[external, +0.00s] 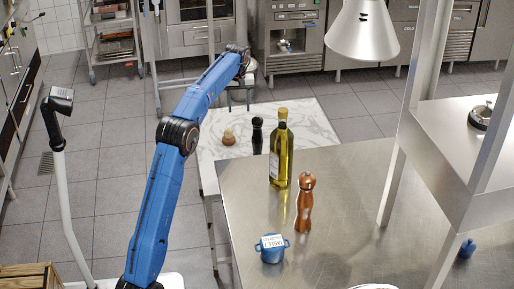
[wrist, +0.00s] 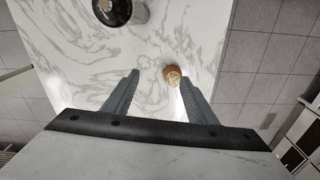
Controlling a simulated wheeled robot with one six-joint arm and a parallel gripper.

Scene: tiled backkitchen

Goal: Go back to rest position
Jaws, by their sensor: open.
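My gripper (wrist: 158,76) is open in the wrist view, with its two grey fingers spread apart and nothing held between them. It points down over the white marble table (wrist: 60,50). A small round wooden object (wrist: 173,74) shows next to the right fingertip in the wrist view, apparently below it on the marble. In the external view my blue arm reaches up and toward the back, its wrist above the far side of the marble table (external: 300,112). The small wooden object (external: 229,137) stands on the marble.
A black mill (external: 257,135) stands beside the wooden object. On the steel counter (external: 350,195) are an oil bottle (external: 281,150), a brown mill (external: 305,203) and a blue pot (external: 271,248). A lamp (external: 362,32) hangs above. Tiled floor (external: 95,170) is open at left.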

